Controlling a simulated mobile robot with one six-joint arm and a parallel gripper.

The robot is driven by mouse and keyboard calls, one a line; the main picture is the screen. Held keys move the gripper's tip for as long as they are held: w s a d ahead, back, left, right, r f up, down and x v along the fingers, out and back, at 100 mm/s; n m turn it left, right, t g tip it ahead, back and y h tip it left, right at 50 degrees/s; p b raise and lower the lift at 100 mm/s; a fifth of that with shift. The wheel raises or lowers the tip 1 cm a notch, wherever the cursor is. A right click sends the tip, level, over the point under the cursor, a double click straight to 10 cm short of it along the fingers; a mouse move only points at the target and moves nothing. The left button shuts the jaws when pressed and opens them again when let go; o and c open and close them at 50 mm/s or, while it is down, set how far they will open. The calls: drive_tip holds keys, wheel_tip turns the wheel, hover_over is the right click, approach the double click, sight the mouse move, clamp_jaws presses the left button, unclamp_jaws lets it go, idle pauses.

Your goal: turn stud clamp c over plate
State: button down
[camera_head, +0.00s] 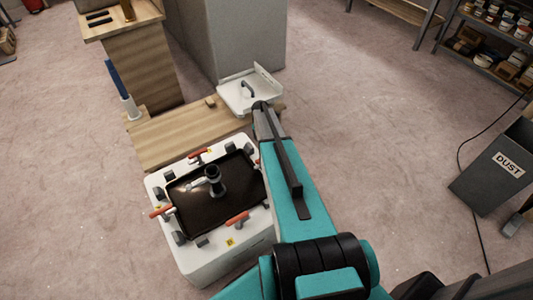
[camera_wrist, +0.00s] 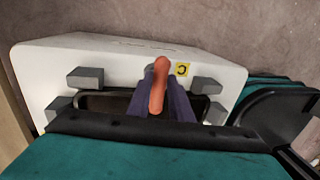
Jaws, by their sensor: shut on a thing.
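Stud clamp c's orange-red handle (camera_wrist: 158,85) shows in the wrist view beside a yellow label marked C (camera_wrist: 182,69). My gripper (camera_wrist: 162,95) is shut on this handle, with one dark finger on each side. The handle runs from near the white block's outer edge towards the dark plate; its exact overlap with the plate's edge is unclear. In the head view my arm hides this clamp and my gripper. The dark plate (camera_head: 240,187) lies on the white block (camera_head: 203,262). Other red clamp handles show at its back (camera_head: 199,153), left (camera_head: 160,211) and front (camera_head: 238,218).
A dark upright fitting (camera_head: 215,183) stands on the plate. Grey blocks (camera_wrist: 85,77) surround the plate. A wooden bench (camera_head: 180,135) and a white tray (camera_head: 238,98) lie behind. A dust bin (camera_head: 490,170) stands at right.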

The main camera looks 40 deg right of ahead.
drive_tip(key=shift+a, duration=0.1)
drive_tip(key=c, duration=1.6)
unclamp_jaws()
drive_tip(key=shift+r, duration=0.15)
drive_tip(key=w+r, duration=0.1)
drive_tip(key=r, duration=0.8)
drive_tip(key=w+r, duration=0.1)
drive_tip(key=r, duration=0.3)
drive_tip(key=shift+w+r, duration=0.15)
drive_tip(key=shift+w, duration=0.15)
